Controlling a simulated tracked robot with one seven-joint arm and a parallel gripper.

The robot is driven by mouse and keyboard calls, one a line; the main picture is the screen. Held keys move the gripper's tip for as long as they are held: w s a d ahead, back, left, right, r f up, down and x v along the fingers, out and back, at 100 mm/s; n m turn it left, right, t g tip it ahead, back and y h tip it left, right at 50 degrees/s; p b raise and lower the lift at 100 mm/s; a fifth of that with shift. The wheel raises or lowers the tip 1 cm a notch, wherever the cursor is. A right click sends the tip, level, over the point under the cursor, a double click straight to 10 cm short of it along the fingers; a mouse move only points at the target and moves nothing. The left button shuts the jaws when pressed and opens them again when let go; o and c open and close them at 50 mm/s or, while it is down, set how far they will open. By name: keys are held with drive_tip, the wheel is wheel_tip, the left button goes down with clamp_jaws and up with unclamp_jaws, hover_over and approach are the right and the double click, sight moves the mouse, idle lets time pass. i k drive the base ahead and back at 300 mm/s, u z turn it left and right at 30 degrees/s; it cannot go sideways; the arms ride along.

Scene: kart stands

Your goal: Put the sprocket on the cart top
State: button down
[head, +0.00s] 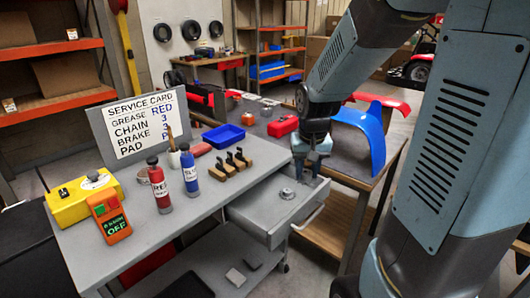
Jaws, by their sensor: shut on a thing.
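The cart (120,222) has a grey top with several items on it. Its drawer (262,222) is pulled out at the right side. A small round grey metal part (287,193), which looks like a sprocket or hub, lies in the drawer. My gripper (310,174) points down over the drawer's far right part, just above and right of that part. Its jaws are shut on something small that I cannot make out. Whether it is a second metal part is not clear.
A service card sign (145,125), red bottle (159,185), blue bottle (189,170), wooden block rack (230,165), blue tray (223,136), yellow box (84,197) and orange meter (109,216) stand on the cart top. Its front middle is clear. A table with a blue panel (366,135) stands behind.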

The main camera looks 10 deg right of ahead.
sight(261, 151)
drive_tip(key=z, duration=0.05)
drive_tip(key=i, duration=0.85)
drive_tip(key=u, duration=0.1)
